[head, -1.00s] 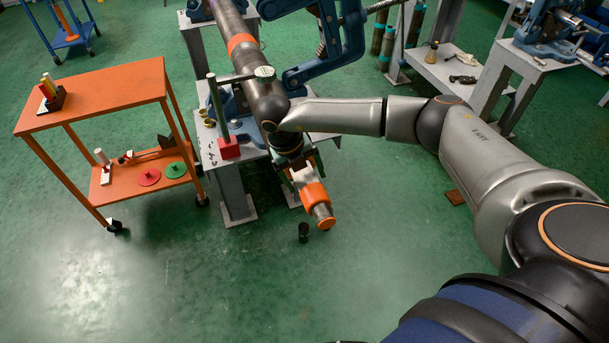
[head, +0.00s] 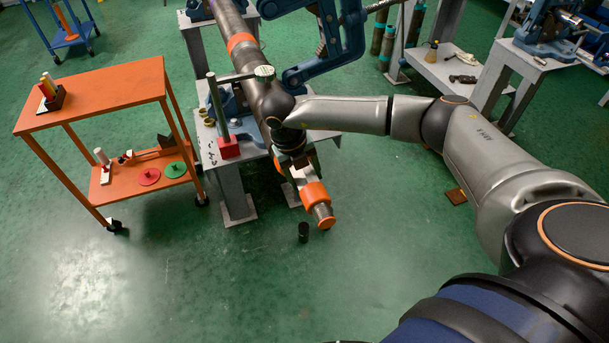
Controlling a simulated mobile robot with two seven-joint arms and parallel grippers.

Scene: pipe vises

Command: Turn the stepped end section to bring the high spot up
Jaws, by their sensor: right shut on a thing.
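A long dark pipe (head: 230,20) with an orange-red band runs from the top of the view down toward me. Its near end is the stepped end section, with an orange collar (head: 314,194) and a bare metal tip (head: 323,215) that points down and to the right. My right gripper (head: 298,168) is shut on the end section just behind the collar. My right wrist and forearm lie over the pipe there and hide part of it and of the fingers. I cannot tell where the high spot is. My left gripper is not in view.
A grey stand (head: 212,150) with a blue vise carries the pipe. A red block with a green post (head: 229,148) stands on it. An orange cart (head: 100,95) is at the left. The floor in front is clear.

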